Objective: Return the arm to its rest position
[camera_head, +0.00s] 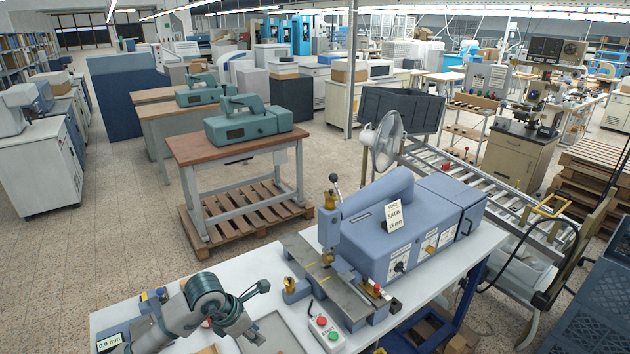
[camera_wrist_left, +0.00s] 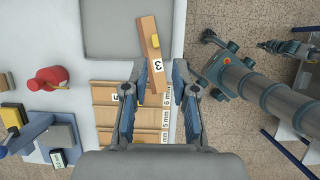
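My left arm reaches over the near left of the white bench (camera_head: 160,297). Its gripper (camera_head: 256,292) shows at the arm's end in the head view. In the left wrist view the gripper (camera_wrist_left: 155,78) has its two fingers spread apart. A wooden block marked 3 (camera_wrist_left: 149,32) lies slanted below, partly between the fingers as seen, with no finger visibly closed on it. A row of wooden pieces with mm labels (camera_wrist_left: 105,115) lies under the fingers.
The blue stamping machine (camera_head: 380,242) with a SATIN card (camera_head: 393,217) stands right of the arm. A button box (camera_head: 326,333) and grey tray (camera_head: 272,334) are near the front. A red-topped object (camera_wrist_left: 48,78) and a display (camera_head: 109,342) are at the left.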

